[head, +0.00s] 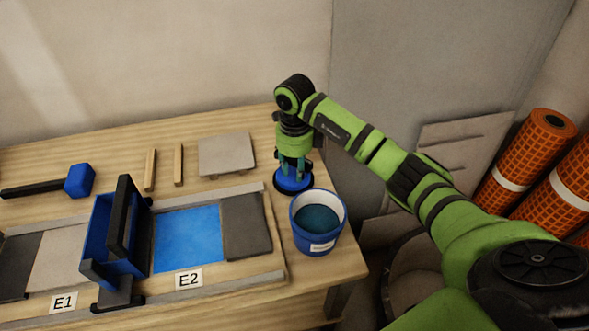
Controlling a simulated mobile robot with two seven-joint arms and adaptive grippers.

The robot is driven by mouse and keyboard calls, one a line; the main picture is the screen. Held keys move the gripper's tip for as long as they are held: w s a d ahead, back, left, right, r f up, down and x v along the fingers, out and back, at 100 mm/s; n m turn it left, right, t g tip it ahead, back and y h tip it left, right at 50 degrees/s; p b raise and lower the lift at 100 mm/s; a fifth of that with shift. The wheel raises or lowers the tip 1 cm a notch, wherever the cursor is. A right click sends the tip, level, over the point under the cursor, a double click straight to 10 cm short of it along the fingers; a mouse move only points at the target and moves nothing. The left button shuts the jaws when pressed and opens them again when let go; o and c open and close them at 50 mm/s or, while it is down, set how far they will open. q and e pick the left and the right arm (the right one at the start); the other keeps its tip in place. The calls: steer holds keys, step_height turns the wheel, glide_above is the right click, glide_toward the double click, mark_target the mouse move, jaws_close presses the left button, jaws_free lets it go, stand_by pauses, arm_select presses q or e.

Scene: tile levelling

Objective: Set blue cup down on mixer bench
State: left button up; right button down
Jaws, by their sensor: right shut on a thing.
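My right gripper (294,170) points down over the right part of the wooden bench (130,133). It is shut on a round blue cup (294,184), which looks like a suction cup with a wide, flat blue base. The fingers hide much of its upper part. The cup is upright, at or just above the bench top; I cannot tell whether it touches. It is just behind a blue bucket (301,236) and right of a grey tile (228,154). My left gripper is not in view.
A blue holder with black bars (118,235) stands at a blue patch (188,240) marked E2. A dark tile (246,225) lies left of the bucket. A blue mallet (79,181) and two wooden sticks lie behind. Orange mesh rolls (526,165) stand right of the bench.

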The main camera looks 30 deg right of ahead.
steer(key=shift+f, duration=0.35)
steer(key=shift+f, duration=0.2)
steer(key=c, duration=0.9)
jaws_free()
step_height(320, 180, up, 12)
steer(key=shift+r, duration=0.2)
